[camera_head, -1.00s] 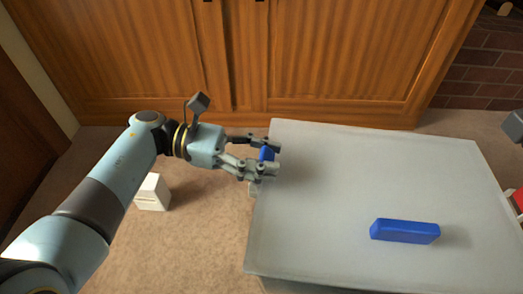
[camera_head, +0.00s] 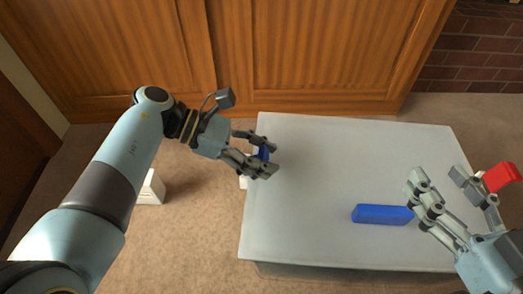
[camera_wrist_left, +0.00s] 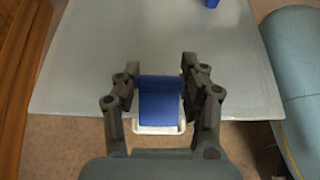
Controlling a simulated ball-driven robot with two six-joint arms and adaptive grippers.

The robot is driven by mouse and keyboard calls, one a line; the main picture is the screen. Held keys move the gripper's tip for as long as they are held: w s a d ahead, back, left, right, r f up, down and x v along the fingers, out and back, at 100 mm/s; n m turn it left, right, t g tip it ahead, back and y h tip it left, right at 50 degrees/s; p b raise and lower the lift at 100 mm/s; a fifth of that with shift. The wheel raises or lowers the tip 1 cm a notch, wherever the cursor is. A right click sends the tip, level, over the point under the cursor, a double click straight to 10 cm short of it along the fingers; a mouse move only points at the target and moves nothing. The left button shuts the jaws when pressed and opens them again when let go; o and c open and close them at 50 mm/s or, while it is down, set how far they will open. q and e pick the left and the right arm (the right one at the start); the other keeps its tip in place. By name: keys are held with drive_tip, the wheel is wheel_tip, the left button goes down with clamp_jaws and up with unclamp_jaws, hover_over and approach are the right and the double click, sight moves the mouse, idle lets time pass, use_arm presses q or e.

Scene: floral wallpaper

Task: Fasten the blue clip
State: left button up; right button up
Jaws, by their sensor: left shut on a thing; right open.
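A small blue piece (camera_head: 264,152) is between the fingers of my left gripper (camera_head: 268,157), over the table's left edge. A long blue bar (camera_head: 381,215) lies on the table towards the front right. My right gripper (camera_head: 437,180) is open and empty, with its fingers just right of and above the bar. I cannot tell whether they touch it.
The pale grey table (camera_head: 320,170) is otherwise clear in its middle and back. A white block (camera_head: 151,188) stands on the floor at left. A red object (camera_head: 502,177) shows beyond the right gripper. Wooden cabinet doors (camera_head: 310,60) stand behind.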

use_arm(q)
drive_tip(key=o, duration=1.2)
drive_tip(key=shift+a, duration=0.1)
drive_tip(key=v, duration=1.1)
drive_tip(key=shift+a+r, duration=0.25)
drive_tip(key=shift+a, duration=0.05)
